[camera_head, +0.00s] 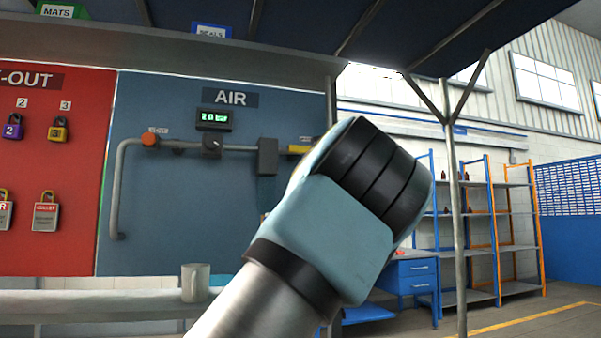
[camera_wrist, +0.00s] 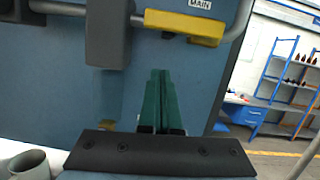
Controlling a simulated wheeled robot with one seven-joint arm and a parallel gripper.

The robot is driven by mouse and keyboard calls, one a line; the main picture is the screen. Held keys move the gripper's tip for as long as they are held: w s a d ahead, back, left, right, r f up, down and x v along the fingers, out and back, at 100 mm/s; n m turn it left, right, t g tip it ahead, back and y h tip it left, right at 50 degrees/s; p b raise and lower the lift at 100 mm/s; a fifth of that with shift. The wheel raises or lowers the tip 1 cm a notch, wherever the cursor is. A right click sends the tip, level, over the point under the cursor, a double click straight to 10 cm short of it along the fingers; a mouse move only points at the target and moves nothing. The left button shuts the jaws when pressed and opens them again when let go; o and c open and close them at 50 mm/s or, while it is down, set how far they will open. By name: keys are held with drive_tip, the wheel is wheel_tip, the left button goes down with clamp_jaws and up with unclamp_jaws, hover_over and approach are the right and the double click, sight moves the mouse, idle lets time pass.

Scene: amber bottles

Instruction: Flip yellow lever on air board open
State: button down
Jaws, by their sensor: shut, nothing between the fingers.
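The yellow lever (camera_head: 299,149) is on the pipe at the right of the blue AIR board (camera_head: 180,200), partly hidden by my arm in the head view. In the wrist view the yellow lever (camera_wrist: 185,26) lies roughly level, tilting slightly down to the right, under a MAIN label. My gripper (camera_wrist: 159,73) has green fingers, shut together with nothing between them. The fingertips appear just below the lever in the picture, with a visible gap; the depth between them is hard to tell. My arm hides the gripper in the head view.
A dark grey block (camera_wrist: 108,35) sits on the pipe left of the lever. A display (camera_head: 214,119) and orange knob (camera_head: 149,139) are further left. A mug (camera_head: 195,283) stands on the shelf below. Padlocks hang on the red board (camera_head: 70,210). Blue-orange shelving (camera_head: 490,230) stands far right.

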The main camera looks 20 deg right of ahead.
drive_tip(key=b+v, duration=0.2)
drive_tip(key=v, duration=0.5)
drive_tip(key=shift+s, duration=0.15)
idle(0.4)
